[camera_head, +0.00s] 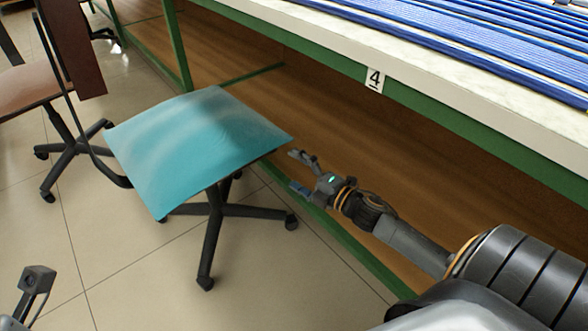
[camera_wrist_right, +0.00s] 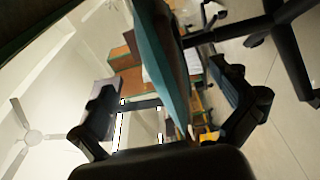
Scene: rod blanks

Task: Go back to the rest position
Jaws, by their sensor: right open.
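My right gripper (camera_head: 297,170) is open and empty, just right of the near right edge of a teal chair seat (camera_head: 200,140). In the right wrist view my right gripper (camera_wrist_right: 168,105) shows its two fingers spread apart, with the teal seat (camera_wrist_right: 165,50) seen edge-on between and beyond them. Whether they touch the seat cannot be told. Part of what looks like my left gripper (camera_head: 36,281) shows at the lower left corner; only one finger is visible, the rest is out of frame.
A table with a green frame (camera_head: 440,112), a label "4" (camera_head: 374,80) and blue rods (camera_head: 450,38) on top runs along the upper right. A brown chair (camera_head: 28,88) stands at the left. Tiled floor (camera_head: 110,245) is clear at lower left. A ceiling fan (camera_wrist_right: 32,136) shows in the wrist view.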

